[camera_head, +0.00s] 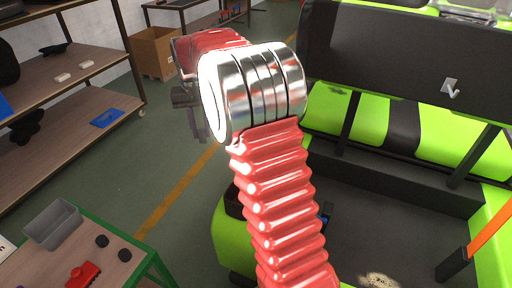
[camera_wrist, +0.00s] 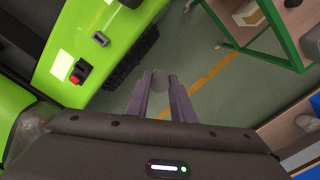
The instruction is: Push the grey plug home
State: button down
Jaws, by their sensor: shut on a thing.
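My gripper (camera_wrist: 160,82) is shut on a small pale grey piece, which I take to be the grey plug (camera_wrist: 160,77). The plug shows only faintly between the fingertips in the wrist view. The plug and fingertips are in front of the floor in that view, apart from the green cart body (camera_wrist: 80,45). The green panel carries a small grey fitting (camera_wrist: 100,38) and a red and black switch (camera_wrist: 80,72). In the head view my arm hides much of the middle, and the plug cannot be made out.
The green cart (camera_head: 232,235) with its black and green seat (camera_head: 360,118) fills the right of the head view. A green-framed table (camera_head: 125,240) with a grey bin (camera_head: 52,224) stands at lower left. Shelves (camera_head: 75,90) and a cardboard box (camera_head: 155,52) stand behind. Floor between is clear.

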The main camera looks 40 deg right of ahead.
jog(key=s+d+f+m, duration=0.1)
jog(key=s+d+f, duration=0.3)
jog(key=d, duration=0.3)
jog(key=s+d+f+m, duration=0.1)
jog(key=s+d+f, duration=0.3)
jog(key=d, duration=0.3)
jog(key=shift+s+d+f+m, duration=0.15)
jog(key=shift+s+d+m, duration=0.15)
jog(key=shift+s, duration=0.45)
jog(key=shift+m, duration=0.3)
jog(key=shift+f, duration=2.2)
jog(key=shift+f, duration=1.65)
jog(key=c, duration=1.4)
grip_release()
jog(key=shift+c, duration=0.2)
